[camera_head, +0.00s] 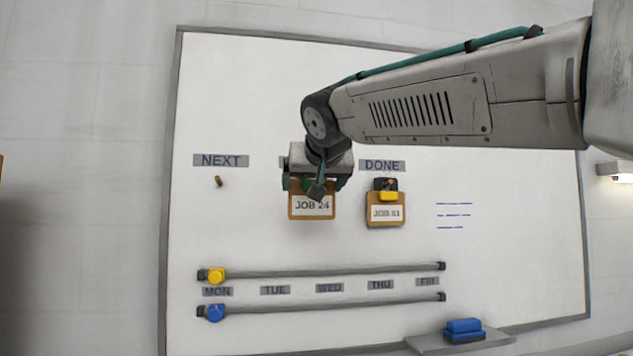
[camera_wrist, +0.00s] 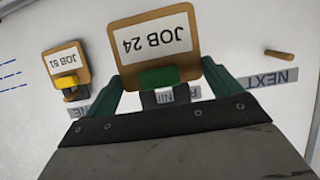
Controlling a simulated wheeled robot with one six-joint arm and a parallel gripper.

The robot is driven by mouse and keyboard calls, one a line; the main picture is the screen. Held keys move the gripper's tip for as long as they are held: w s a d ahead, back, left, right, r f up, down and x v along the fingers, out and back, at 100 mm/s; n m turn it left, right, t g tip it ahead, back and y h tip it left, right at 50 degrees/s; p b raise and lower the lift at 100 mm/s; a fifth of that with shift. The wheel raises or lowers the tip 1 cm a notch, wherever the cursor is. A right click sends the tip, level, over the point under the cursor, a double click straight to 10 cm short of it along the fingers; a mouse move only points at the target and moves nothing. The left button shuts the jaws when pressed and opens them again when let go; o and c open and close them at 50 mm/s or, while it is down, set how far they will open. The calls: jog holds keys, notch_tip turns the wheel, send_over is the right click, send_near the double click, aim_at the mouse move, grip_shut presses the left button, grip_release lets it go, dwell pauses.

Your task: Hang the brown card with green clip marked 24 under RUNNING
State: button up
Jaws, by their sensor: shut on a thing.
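The brown card marked JOB 24 (camera_head: 312,207) with a green clip is held by my gripper (camera_head: 314,184) in front of the whiteboard, between the NEXT and DONE columns. Whether the card touches the board or a peg cannot be told.
A bare peg (camera_head: 218,181) sticks out below the NEXT label (camera_head: 221,160). A card marked JOB 51 (camera_head: 386,212) with a yellow clip hangs below DONE (camera_head: 382,165), just right of my gripper. Lower down are two rails with yellow (camera_head: 217,275) and blue (camera_head: 216,313) knobs.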

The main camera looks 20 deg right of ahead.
jog(key=r+x, duration=0.1)
jog(key=x, duration=0.6)
jog(key=shift+w+r, duration=0.25)
jog(key=shift+w, duration=0.3)
jog(key=shift+d, duration=0.1)
dwell(0.3)
dwell(0.4)
jog(key=o, duration=0.7)
jog(key=shift+v, duration=3.85)
notch_tip(320, 180, down, 11)
jog(key=s+n+g, duration=0.2)
jog(key=s+g, duration=0.1)
jog(key=s+d+f+g, duration=0.1)
jog(key=s+f+g, duration=0.2)
jog(key=s+f, duration=0.7)
jog(key=s+d+f+g+y, duration=0.1)
jog(key=s+d+f+g, duration=0.1)
jog(key=s+f, duration=0.8)
jog(key=s+d+f+g+y, duration=0.1)
jog(key=s+f+g, duration=0.3)
jog(key=s+f, duration=0.6)
jog(key=shift+s+d+f, duration=0.3)
jog(key=shift+s+d, duration=0.05)
jog(key=shift+s, duration=0.6)
